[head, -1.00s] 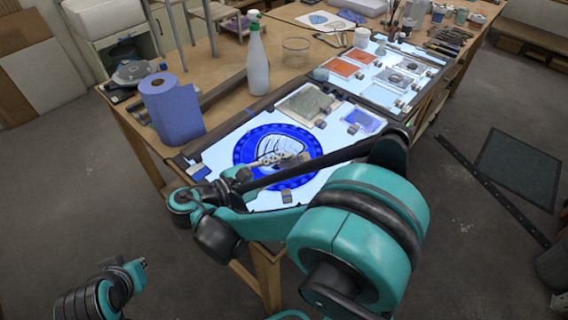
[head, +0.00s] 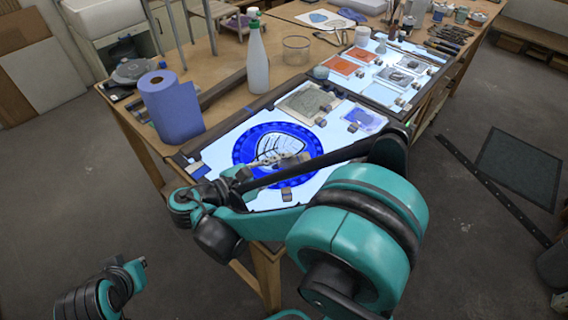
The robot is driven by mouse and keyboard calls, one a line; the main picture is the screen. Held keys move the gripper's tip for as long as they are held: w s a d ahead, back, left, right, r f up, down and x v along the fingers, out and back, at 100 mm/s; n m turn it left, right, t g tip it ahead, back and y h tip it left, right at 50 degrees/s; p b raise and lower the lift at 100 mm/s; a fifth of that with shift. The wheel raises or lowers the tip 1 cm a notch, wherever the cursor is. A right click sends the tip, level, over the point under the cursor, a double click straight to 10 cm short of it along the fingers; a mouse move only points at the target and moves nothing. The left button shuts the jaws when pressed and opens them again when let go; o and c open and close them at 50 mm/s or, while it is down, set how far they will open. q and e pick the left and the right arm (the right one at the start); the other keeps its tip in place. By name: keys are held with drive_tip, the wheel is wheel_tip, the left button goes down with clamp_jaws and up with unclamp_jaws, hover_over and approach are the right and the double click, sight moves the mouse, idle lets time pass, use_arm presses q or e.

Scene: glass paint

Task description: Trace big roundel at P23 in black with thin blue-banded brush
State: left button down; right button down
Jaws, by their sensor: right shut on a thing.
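The big roundel (head: 242,152) lies on the lit white panel of the bench. It is a blue disc with a darker patterned rim, and a white leaf-like shape with black lines (head: 277,146) at its centre. My right gripper (head: 290,161) is low over the roundel, just below the leaf shape, and shut on a thin thing, seemingly the brush. The brush's band and tip are too small to make out. My right arm hides the roundel's lower right edge. Part of my left arm (head: 120,281) shows at the bottom left, away from the bench; its fingers are not clear.
Small weights (head: 286,194) and glass pieces (head: 305,101) lie on the lit panel. A second lit panel with orange and grey pieces (head: 343,66) and tools (head: 450,35) are farther back.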

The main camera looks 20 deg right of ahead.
drive_tip(key=shift+w+a, duration=0.2)
drive_tip(key=shift+a, duration=0.45)
drive_tip(key=shift+w+a, duration=0.15)
drive_tip(key=shift+a, duration=0.45)
drive_tip(key=shift+w+a, duration=0.3)
drive_tip(key=shift+w, duration=0.3)
drive_tip(key=shift+w+a, duration=0.25)
drive_tip(key=shift+w, duration=0.35)
drive_tip(key=w+d+r, duration=0.1)
drive_tip(key=w+d, duration=0.3)
drive_tip(key=d, duration=0.3)
drive_tip(key=shift+d+r, duration=0.15)
drive_tip(key=shift+d, duration=0.15)
drive_tip(key=shift+f, duration=0.4)
drive_tip(key=shift+f+b, duration=0.25)
drive_tip(key=shift+b, duration=0.2)
